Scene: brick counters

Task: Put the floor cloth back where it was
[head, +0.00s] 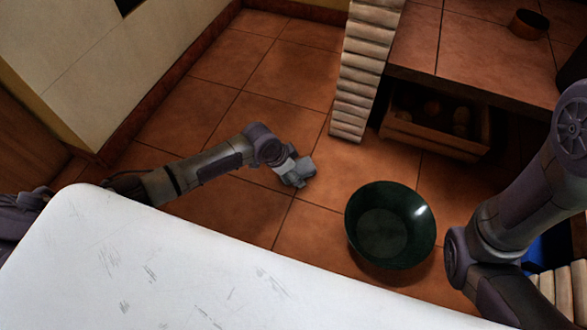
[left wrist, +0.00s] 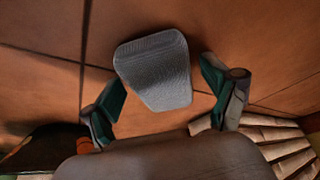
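The floor cloth is a small grey folded piece, seen in the left wrist view (left wrist: 155,70) between my left fingertips. In the head view my left gripper (head: 300,172) is low over the tiled floor, and there I cannot clearly separate the cloth from the gripper. In the wrist view my left gripper (left wrist: 163,72) has its fingers wide apart, one on each side of the cloth, with a narrow gap at the right finger. Whether the cloth rests on the floor is unclear. My right arm enters at the right; its gripper is out of view.
A dark green bowl (head: 389,228) stands on the floor right of my left gripper. A wooden crate (head: 433,135) sits under the counter (head: 462,50), beside a stack of pale slats (head: 362,70). Floor left of the slats is clear. A blue thing (head: 536,252) shows behind my right arm.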

